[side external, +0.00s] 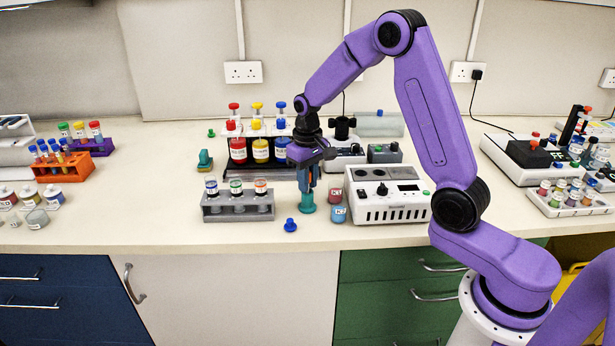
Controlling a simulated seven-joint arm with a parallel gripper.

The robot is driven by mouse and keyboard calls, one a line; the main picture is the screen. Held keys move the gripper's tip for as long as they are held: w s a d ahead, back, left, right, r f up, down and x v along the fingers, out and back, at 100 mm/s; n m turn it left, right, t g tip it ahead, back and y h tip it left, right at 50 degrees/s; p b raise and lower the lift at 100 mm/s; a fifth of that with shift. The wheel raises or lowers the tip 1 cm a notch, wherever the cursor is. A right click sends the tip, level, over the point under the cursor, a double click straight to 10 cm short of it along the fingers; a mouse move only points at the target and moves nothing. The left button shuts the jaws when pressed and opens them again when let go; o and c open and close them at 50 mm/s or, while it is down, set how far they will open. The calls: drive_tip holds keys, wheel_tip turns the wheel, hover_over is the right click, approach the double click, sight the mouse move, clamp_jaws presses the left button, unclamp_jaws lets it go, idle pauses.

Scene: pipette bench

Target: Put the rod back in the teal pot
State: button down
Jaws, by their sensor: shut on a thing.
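The small teal pot (307,204) stands on the bench near its front edge, right of the grey vial rack. My gripper (307,184) points straight down directly above the pot, its fingertips at or just over the pot's mouth. It is shut on the rod, which is mostly hidden between the fingers. I cannot tell whether the rod's lower end is inside the pot.
A grey rack (238,207) of capped vials stands left of the pot. A blue stopper (290,225) lies in front. Red (335,195) and blue (338,214) jars and a white device (388,203) crowd the right. Colored bottles (260,150) stand behind.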

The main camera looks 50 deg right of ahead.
drive_tip(key=shift+f, duration=0.15)
drive_tip(key=c, duration=0.9)
unclamp_jaws()
drive_tip(key=shift+c, duration=0.2)
